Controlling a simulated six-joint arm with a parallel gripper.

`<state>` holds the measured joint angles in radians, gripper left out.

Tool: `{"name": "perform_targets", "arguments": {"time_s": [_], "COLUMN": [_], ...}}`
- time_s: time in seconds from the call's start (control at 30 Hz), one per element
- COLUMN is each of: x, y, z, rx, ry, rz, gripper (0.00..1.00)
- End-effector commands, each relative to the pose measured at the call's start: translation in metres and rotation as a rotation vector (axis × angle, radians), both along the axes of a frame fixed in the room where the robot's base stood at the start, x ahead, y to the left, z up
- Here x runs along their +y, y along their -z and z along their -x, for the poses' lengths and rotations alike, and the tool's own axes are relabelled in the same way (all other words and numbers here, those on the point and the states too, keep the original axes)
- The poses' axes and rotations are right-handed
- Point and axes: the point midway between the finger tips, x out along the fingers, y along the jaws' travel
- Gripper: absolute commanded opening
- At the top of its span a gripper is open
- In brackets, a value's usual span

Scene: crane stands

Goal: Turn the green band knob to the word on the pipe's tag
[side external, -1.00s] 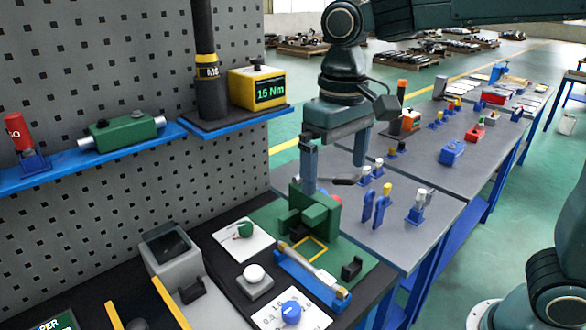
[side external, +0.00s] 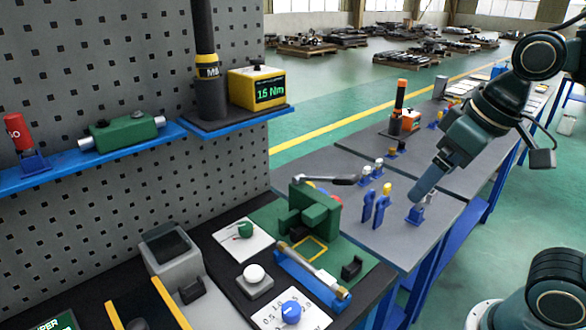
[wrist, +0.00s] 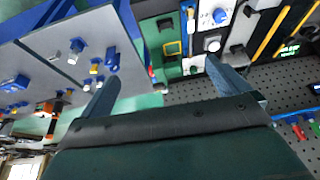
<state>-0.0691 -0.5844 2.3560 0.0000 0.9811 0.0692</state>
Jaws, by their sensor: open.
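The green knob (side external: 245,229) stands on a white card on the bench, with a small red mark beside it. Markings on the card are too small to read. My gripper (side external: 420,188) is open and empty, well to the right of the green knob, above the grey table. Its two fingers also show spread apart in the wrist view (wrist: 158,75).
A blue knob (side external: 291,312) on a white dial card and a white button (side external: 254,275) sit in front of the green knob.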

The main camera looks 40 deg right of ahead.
Motion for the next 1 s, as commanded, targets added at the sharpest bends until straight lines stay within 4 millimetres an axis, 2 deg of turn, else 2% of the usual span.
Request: {"name": "perform_targets", "arguments": {"time_s": [0.2, 0.47, 0.6, 0.7, 0.87, 1.0], "x": [-0.012, -0.015, -0.014, -0.013, -0.010, -0.005], "y": [0.013, 0.019, 0.018, 0.016, 0.009, 0.002], "z": [0.024, 0.031, 0.030, 0.025, 0.008, -0.017], "rx": [-0.080, -0.105, -0.103, -0.101, -0.091, -0.081], "ry": [0.007, 0.007, 0.003, -0.007, -0.044, -0.101], "rz": [0.018, 0.026, 0.027, 0.028, 0.034, 0.041], "gripper": [1.00, 1.00, 0.72, 0.56, 0.56, 0.56]}}
